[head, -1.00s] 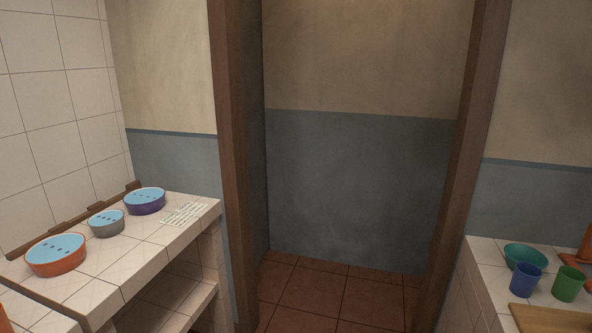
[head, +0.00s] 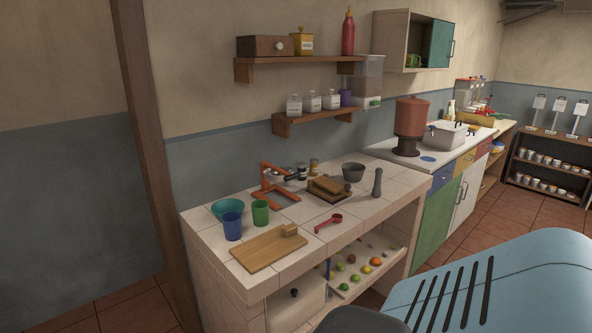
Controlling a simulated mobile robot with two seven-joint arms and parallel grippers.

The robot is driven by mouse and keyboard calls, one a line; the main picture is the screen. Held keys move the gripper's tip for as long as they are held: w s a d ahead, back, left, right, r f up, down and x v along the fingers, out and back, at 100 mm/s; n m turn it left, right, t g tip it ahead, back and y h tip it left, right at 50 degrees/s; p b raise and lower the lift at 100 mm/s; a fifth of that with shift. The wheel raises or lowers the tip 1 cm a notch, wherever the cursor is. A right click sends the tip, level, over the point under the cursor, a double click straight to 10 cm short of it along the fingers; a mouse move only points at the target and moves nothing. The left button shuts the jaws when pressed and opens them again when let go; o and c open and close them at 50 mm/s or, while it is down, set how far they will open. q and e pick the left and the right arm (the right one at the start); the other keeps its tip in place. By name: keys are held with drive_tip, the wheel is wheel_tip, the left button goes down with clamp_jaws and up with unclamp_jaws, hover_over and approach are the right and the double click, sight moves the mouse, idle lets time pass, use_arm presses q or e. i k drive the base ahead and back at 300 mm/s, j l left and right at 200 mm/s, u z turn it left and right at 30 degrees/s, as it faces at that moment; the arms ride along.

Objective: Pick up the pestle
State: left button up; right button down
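The pestle (head: 377,183) is a dark grey, slim piece that stands upright on the white tiled counter (head: 290,215), towards its right end. A dark grey bowl (head: 353,173), which looks like a mortar, stands just behind it to the left, apart from it. Nothing covers the pestle in the head view. Neither of my grippers shows in this view.
Left of the pestle lie a brown wooden press-like item (head: 328,188) and a red scoop (head: 329,222). A cutting board (head: 268,248), blue cup (head: 232,226), green cup (head: 260,212) and teal bowl (head: 228,208) fill the left end. Floor (head: 480,220) shows at right.

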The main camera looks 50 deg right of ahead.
sight(376, 192)
drive_tip(key=z, duration=1.6)
